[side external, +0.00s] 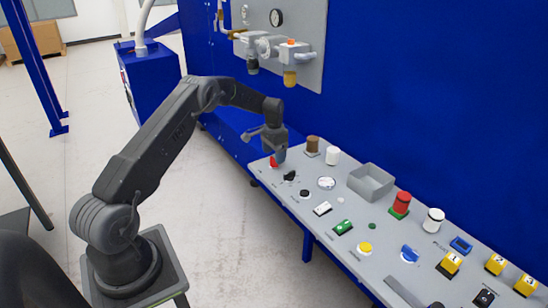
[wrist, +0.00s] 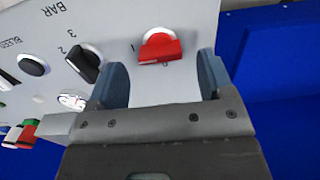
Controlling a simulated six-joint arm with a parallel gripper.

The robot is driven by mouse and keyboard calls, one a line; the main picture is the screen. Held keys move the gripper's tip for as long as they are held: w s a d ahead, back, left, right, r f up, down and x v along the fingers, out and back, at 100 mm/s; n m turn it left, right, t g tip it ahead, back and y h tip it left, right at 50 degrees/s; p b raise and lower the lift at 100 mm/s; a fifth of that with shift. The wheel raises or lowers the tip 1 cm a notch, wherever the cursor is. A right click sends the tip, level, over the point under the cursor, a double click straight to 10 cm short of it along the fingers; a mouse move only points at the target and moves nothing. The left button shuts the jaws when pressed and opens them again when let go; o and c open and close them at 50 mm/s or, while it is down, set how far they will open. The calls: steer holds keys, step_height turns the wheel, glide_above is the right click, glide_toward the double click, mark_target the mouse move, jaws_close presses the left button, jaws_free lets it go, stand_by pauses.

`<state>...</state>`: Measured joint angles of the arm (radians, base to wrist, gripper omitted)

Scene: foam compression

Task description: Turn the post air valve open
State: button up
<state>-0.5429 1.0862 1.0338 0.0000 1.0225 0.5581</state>
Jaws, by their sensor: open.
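A red turn knob (wrist: 160,48) sits on the grey panel in the wrist view, with marks that look like "1" on its left and "0" below it. It also shows in the side view (side external: 274,162), partly hidden by my gripper. No name label for it is readable, so I cannot confirm that it is the post air valve. My gripper (wrist: 161,76) is open and empty. Its two fingers stand apart, one on each side of the space just below the knob in the wrist view. They do not appear to touch it. In the side view my gripper (side external: 278,152) points down close over the knob.
A black selector knob (wrist: 85,64) with numbers and "BAR" lies close to my left finger. A dark round button (wrist: 32,64) is farther left. A brown cylinder (side external: 312,144) and a white cylinder (side external: 332,155) stand nearby. A grey open box (side external: 372,191) is farther right.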

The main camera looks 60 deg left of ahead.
step_height(320, 180, up, 12)
stand_by(0.3)
